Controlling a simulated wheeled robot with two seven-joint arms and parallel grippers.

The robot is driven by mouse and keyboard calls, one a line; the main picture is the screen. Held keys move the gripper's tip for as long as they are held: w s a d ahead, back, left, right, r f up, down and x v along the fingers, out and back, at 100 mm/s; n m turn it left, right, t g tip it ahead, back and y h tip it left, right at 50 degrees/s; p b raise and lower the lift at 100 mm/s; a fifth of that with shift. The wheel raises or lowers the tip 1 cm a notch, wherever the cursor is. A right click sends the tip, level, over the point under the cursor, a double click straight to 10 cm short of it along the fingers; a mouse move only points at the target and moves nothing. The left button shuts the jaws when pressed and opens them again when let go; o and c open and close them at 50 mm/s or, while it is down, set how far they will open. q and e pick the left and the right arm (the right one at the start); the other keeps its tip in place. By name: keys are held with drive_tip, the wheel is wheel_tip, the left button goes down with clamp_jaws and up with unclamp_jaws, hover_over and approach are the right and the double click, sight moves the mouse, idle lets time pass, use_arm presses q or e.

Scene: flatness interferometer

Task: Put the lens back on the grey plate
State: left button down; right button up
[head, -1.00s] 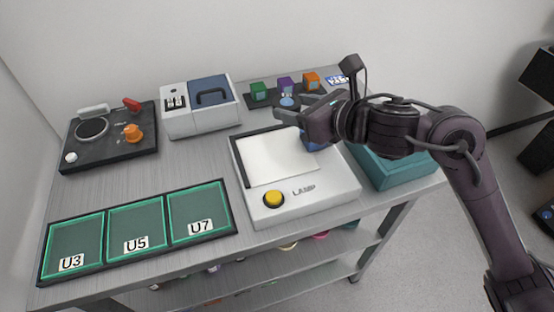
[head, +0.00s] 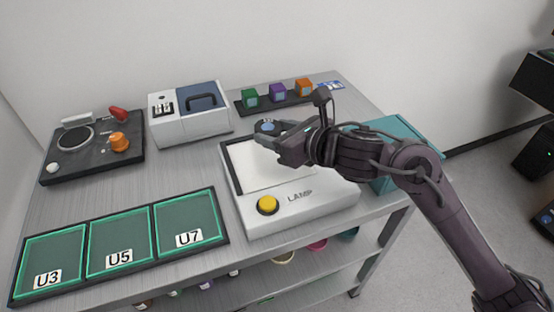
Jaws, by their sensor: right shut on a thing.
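My right gripper (head: 268,135) is shut on a small round bluish piece, seemingly the lens (head: 268,126). It holds the piece above the back part of the white lamp box (head: 315,204), with the fingers hiding some of it. A round grey plate (head: 76,139) with a pale rim sits on the dark unit at the far left, well away from the gripper. Nothing shows on top of this plate. I cannot tell for certain that it is the grey plate of the task. My left gripper is not in view.
The dark unit (head: 112,168) has an orange knob and a red lever. A white and blue case (head: 189,126) stands at the back. Behind the gripper is a dark rack with coloured blocks (head: 277,92). Green trays (head: 120,240) lie front left; a teal box (head: 385,185) stands right.

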sight(277, 165)
wheel_tip(277, 165, down, 7)
drive_tip(key=shift+r, duration=0.1)
idle(0.3)
drive_tip(key=shift+b, duration=0.4)
drive_tip(key=o, duration=1.1)
